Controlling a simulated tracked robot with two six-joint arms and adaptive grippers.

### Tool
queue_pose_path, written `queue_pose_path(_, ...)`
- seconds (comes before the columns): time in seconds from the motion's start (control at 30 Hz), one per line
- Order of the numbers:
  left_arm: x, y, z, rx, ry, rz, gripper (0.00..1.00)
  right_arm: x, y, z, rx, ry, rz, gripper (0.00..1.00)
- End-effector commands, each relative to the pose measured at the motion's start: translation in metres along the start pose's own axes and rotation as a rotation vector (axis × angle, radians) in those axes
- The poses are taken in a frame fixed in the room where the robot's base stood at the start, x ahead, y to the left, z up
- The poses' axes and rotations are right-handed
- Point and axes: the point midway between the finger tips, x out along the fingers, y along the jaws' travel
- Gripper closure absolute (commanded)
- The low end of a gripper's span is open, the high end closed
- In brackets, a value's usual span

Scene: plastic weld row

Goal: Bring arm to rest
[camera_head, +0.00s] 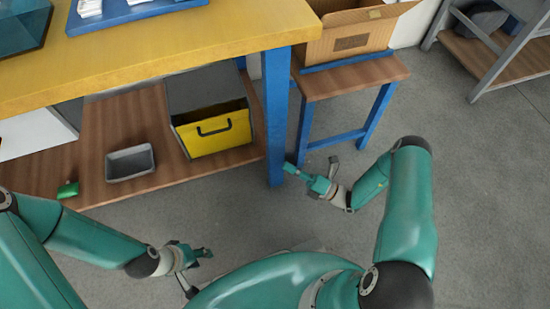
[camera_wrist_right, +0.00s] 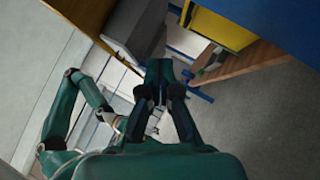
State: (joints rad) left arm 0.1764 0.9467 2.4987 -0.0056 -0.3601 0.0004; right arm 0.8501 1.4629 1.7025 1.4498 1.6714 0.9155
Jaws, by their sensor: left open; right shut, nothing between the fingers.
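My right gripper (camera_head: 290,168) is at the middle of the head view, beside the blue table leg (camera_head: 276,120). Its fingers are shut and empty, pointing left towards the leg; I cannot tell the exact gap. In the right wrist view the same gripper (camera_wrist_right: 160,68) shows its dark fingers closed together. My left gripper (camera_head: 203,253) is low in the head view, left of my teal body, over the grey floor. It is open and empty, though small in the picture. My left arm reaches in from the lower left.
A yellow-topped table (camera_head: 170,45) stands ahead, with a wooden lower shelf (camera_head: 105,115) holding a grey tray (camera_head: 130,163), a yellow-fronted bin (camera_head: 215,130) and a green object (camera_head: 68,190). A cardboard box (camera_head: 355,35) sits on a small stand (camera_head: 350,75). Floor at right is clear.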

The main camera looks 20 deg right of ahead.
Motion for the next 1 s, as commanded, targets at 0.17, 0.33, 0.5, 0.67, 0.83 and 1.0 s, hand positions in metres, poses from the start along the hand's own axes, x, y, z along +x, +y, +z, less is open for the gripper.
queue_pose_path(0.17,-0.003,0.001,0.000,0.000,0.000,0.000,0.60,-0.015,0.006,0.001,0.000,0.001,0.000,1.00)
queue_pose_path(0.33,-0.003,0.001,0.000,0.000,0.000,0.000,0.60,-0.017,0.007,0.000,0.002,0.007,0.003,1.00)
queue_pose_path(0.5,-0.003,0.001,0.000,0.000,0.000,0.000,0.60,0.014,0.017,-0.002,-0.019,0.079,0.052,1.00)
queue_pose_path(0.67,-0.003,0.001,0.000,0.000,0.000,0.000,0.60,0.075,0.069,-0.028,-0.022,0.297,0.184,1.00)
queue_pose_path(0.83,-0.003,0.001,0.000,0.000,0.000,0.000,0.60,0.078,0.125,-0.140,-0.139,0.850,0.281,1.00)
queue_pose_path(1.0,-0.003,0.001,0.000,0.000,0.000,0.000,0.60,0.004,0.139,-0.214,-0.506,1.391,0.453,1.00)
